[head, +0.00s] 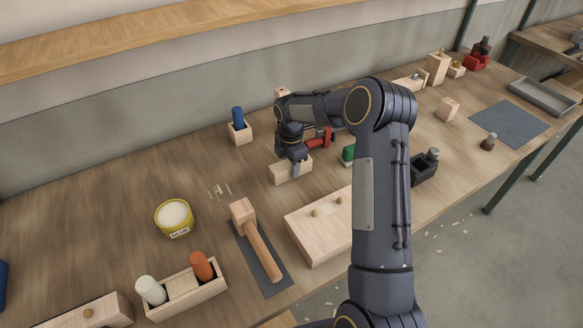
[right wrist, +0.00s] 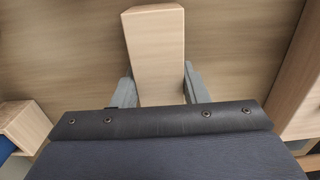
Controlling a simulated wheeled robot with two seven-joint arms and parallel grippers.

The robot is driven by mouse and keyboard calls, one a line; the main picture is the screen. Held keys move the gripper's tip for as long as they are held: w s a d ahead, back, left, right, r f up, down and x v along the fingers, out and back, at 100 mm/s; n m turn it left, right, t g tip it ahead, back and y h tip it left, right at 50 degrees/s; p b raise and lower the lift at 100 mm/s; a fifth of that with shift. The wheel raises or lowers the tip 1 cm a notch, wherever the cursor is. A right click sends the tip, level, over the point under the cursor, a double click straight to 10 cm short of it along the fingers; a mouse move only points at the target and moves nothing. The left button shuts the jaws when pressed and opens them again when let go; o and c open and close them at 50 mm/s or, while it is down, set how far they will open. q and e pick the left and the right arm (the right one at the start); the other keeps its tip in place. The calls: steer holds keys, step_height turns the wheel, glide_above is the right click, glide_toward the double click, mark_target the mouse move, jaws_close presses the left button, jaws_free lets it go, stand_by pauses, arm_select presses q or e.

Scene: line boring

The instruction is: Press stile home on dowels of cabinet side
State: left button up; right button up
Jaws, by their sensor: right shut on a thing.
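The cabinet side (head: 318,238) is a pale wooden block lying at the bench's front, partly hidden behind my right arm. Two short dowels (head: 313,212) stand up from its top. My right gripper (head: 294,170) is beyond it, shut on a pale wooden bar, the stile (head: 282,175). In the right wrist view the stile (right wrist: 154,45) sits between both fingers of the gripper (right wrist: 157,88). It is at or just above the bench; I cannot tell if it touches. It is apart from the dowels. My left gripper is not in view.
A mallet (head: 261,247) lies on a dark mat left of the cabinet side. A yellow glue tub (head: 174,217), a tray with two bottles (head: 188,297) and a blue-handled tool in a block (head: 238,127) stand around.

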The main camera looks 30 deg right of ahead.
steer(key=shift+r, duration=0.2)
steer(key=shift+r+p, duration=0.6)
steer(key=shift+r, duration=0.2)
steer(key=o, duration=0.5)
steer(key=c, duration=0.5)
steer(key=shift+r+p, duration=1.3)
steer(key=shift+r, duration=0.7)
